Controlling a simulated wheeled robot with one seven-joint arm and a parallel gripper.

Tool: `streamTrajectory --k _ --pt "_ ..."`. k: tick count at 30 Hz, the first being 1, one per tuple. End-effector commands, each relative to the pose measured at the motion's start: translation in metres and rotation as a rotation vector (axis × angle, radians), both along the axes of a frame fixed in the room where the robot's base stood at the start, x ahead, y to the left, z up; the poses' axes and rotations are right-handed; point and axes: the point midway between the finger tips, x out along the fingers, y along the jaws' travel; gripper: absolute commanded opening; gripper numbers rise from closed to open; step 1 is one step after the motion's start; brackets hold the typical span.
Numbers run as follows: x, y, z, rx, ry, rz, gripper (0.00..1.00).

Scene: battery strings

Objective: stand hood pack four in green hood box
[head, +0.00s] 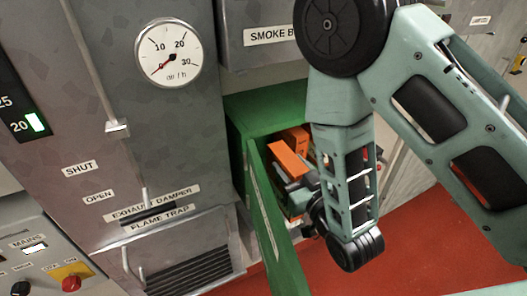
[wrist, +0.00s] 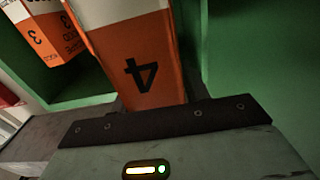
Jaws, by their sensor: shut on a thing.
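The hood pack marked 4 (wrist: 135,65), orange with a white band, is in my gripper (wrist: 150,112) in the wrist view. In the head view my gripper (head: 284,182) reaches into the green hood box (head: 262,108) and is shut on an orange pack (head: 288,159). Pack 3 (wrist: 58,38), orange and white, is to the left of pack 4 in the wrist view, with a gap between them. Green box walls are around both packs. My arm hides part of the box inside, and whether pack 4 touches the box floor cannot be told.
The box's green door (head: 268,225) hangs open at the front left of my gripper. A grey cabinet with a dial gauge (head: 168,54) stands to the left. A smoke box panel (head: 262,36) is above. The red floor (head: 410,235) is open at lower right.

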Motion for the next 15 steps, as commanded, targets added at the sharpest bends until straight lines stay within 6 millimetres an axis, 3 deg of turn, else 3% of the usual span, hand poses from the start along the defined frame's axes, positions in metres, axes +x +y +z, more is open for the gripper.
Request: streamTrajectory --k 13,15 --pt "0.021 0.008 -0.005 0.003 -0.007 0.001 0.00" --pt "0.040 0.016 0.000 0.003 -0.008 -0.001 0.00"
